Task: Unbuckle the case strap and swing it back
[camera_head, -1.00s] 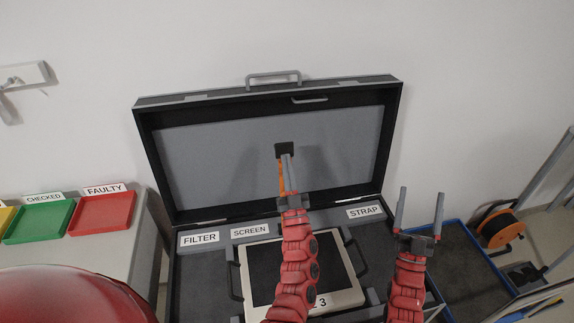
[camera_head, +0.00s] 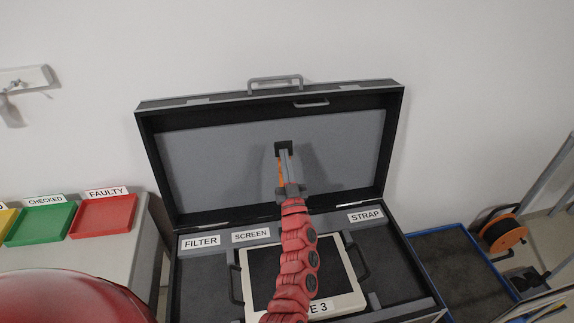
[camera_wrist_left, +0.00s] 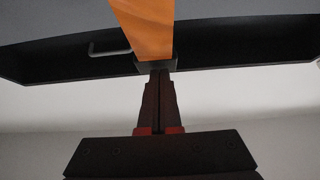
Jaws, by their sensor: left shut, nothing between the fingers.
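The case (camera_head: 160,200) stands open, its lid (camera_head: 220,150) upright against the wall. The orange strap (camera_head: 280,170) hangs on the lid's inner face, mostly hidden behind my left gripper. A dark buckle (camera_head: 284,146) sits at its upper end. In the left wrist view the strap (camera_wrist_left: 150,28) runs to the buckle (camera_wrist_left: 155,66) right at my fingertips. My left gripper (camera_head: 285,155) is shut and empty, its tips at the buckle; contact cannot be told. My right gripper is out of view.
Green (camera_head: 40,223) and red (camera_head: 103,216) trays stand on a table at left. A blue-rimmed bin (camera_head: 478,250) and a cable reel (camera_head: 503,234) are at right.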

